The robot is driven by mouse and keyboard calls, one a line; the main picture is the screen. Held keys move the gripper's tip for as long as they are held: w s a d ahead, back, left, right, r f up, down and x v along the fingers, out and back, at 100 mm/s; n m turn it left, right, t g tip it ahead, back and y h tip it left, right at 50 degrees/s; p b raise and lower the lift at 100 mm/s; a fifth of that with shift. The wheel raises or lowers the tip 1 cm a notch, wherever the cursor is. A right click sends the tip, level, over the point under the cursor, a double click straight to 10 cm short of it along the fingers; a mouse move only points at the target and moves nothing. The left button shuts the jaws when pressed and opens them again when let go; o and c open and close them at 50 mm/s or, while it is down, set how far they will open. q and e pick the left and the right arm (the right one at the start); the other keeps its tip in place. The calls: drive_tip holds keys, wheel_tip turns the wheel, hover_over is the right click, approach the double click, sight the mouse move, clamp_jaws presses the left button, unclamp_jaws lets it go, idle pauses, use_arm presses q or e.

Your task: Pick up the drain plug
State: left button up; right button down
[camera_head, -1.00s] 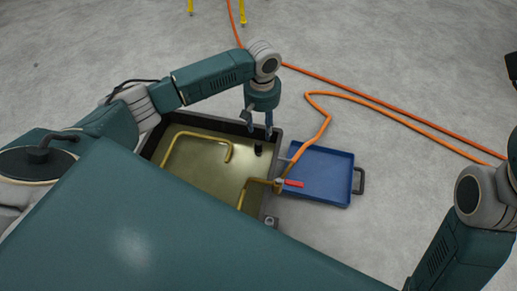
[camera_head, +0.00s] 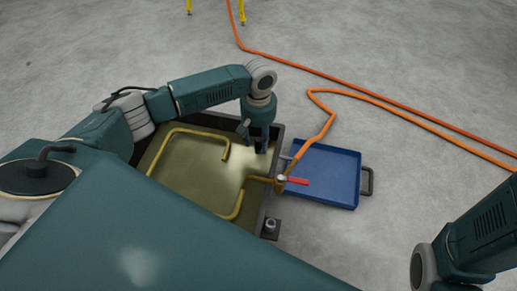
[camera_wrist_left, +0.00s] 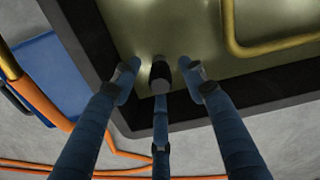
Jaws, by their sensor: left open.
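The drain plug (camera_wrist_left: 160,72) is a small dark cylinder with a paler end, standing in the olive basin (camera_head: 190,165) near its dark rim. It shows in the left wrist view; in the head view my left gripper hides it. My left gripper (camera_head: 255,143) points down over the basin's right far corner. In the left wrist view, its blue fingers (camera_wrist_left: 160,88) are open, with one fingertip on each side of the plug and a third finger in front. Whether any finger touches the plug, I cannot tell. My right gripper is out of view.
Yellow pipe (camera_head: 190,131) runs inside the basin. A red-handled valve (camera_head: 297,181) sits at the rim, beside a blue tray (camera_head: 330,172) on the floor. An orange hose (camera_head: 400,105) runs across the grey floor, which is open farther back.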

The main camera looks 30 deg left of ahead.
use_arm(q)
drive_tip(key=shift+f, duration=0.35)
drive_tip(key=shift+r, duration=0.1)
clamp_jaws()
